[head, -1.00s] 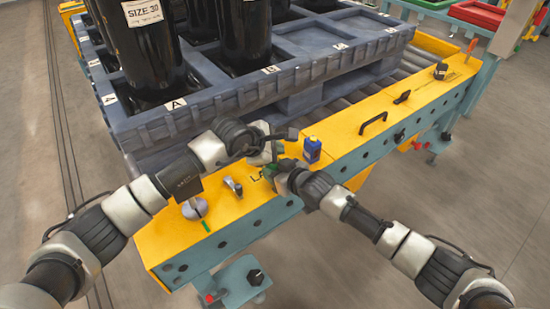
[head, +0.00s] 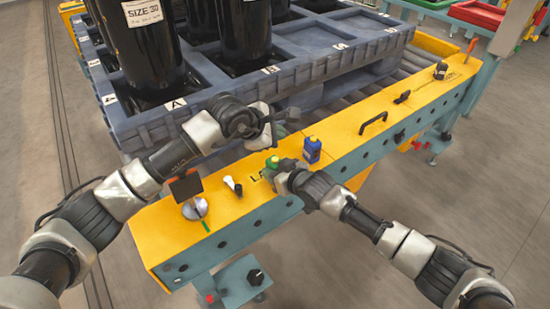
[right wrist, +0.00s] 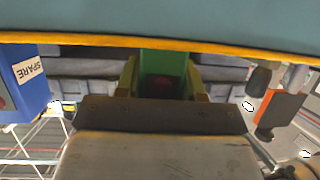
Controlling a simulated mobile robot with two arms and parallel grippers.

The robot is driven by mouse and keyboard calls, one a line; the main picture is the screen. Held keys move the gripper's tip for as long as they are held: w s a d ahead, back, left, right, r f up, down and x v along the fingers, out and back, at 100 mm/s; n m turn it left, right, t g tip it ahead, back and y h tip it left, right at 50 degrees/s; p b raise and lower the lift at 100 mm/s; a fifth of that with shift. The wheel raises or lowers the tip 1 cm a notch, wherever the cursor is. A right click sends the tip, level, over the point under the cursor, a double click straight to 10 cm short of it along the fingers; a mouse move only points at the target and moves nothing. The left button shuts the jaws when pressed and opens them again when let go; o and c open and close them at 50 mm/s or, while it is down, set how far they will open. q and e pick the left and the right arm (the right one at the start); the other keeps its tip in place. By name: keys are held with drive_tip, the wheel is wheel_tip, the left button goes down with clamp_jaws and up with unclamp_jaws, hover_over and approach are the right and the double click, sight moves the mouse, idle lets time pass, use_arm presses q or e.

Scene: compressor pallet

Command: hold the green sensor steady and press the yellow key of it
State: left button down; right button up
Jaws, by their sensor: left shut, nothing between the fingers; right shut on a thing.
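The green sensor (head: 272,161) is at the near middle of the yellow beam, by the printed letters. My right gripper (head: 274,170) is shut on it; the right wrist view shows its green body (right wrist: 163,72) between the two fingers. The sensor's yellow key cannot be made out in either view. My left gripper (head: 284,117) is shut and empty, apart from the sensor, above and behind it near the edge of the blue-grey pallet. Its fingertips are small and hard to make out.
A blue container (head: 312,149) stands close to the right of the sensor. A black handle (head: 373,123) is farther right on the yellow beam (head: 343,127). At left are a small black-and-white part (head: 233,186) and a dark plate (head: 186,187). The pallet (head: 235,93) holds tall black cylinders.

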drive_tip(key=o, duration=1.1)
